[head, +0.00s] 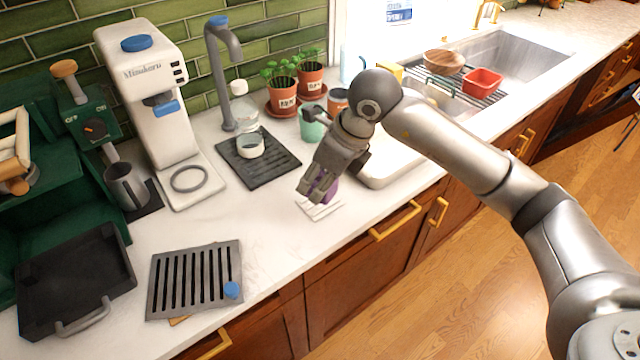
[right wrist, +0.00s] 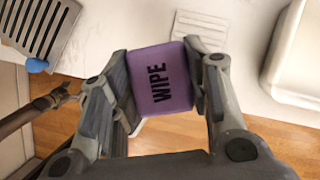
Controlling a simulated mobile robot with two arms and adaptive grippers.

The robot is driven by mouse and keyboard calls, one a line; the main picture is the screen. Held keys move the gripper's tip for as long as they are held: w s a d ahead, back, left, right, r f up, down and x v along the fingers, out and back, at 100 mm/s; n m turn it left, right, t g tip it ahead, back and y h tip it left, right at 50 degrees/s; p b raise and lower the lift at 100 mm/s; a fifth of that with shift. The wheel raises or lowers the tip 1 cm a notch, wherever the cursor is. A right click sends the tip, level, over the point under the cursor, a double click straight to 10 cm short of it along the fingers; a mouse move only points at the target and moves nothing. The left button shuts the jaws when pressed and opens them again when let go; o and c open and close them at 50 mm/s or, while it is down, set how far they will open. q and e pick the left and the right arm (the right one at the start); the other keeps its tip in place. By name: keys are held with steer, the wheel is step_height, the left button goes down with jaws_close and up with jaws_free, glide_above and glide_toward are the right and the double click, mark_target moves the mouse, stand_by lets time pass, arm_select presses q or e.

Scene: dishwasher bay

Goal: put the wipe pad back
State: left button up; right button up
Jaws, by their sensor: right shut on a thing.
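The purple wipe pad (right wrist: 160,80), marked WIPE, is clamped between the two fingers of my right gripper (right wrist: 163,85) in the right wrist view. In the head view my right gripper (head: 318,190) points down over the counter near its front edge, with a bit of the purple pad (head: 328,188) showing beside the fingers.
A dark drip mat (head: 258,168) with a cup lies to the left. A slotted grate (head: 195,280) with a blue knob lies front left. The counter between grate and holder is clear.

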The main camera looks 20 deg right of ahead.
steer(key=w+f, duration=0.2)
steer(key=w+d+f+p, duration=0.1)
steer(key=w+f, duration=0.1)
steer(key=w+d+f+p, duration=0.1)
steer(key=w+f, duration=0.1)
steer(key=f, duration=0.1)
steer(key=shift+w, duration=0.3)
step_height(320, 180, down, 2)
steer(key=shift+f+p, duration=0.1)
steer(key=shift+p, duration=0.95)
steer(key=shift+f, duration=0.4)
steer(key=shift+f, duration=0.15)
steer(key=o, duration=1)
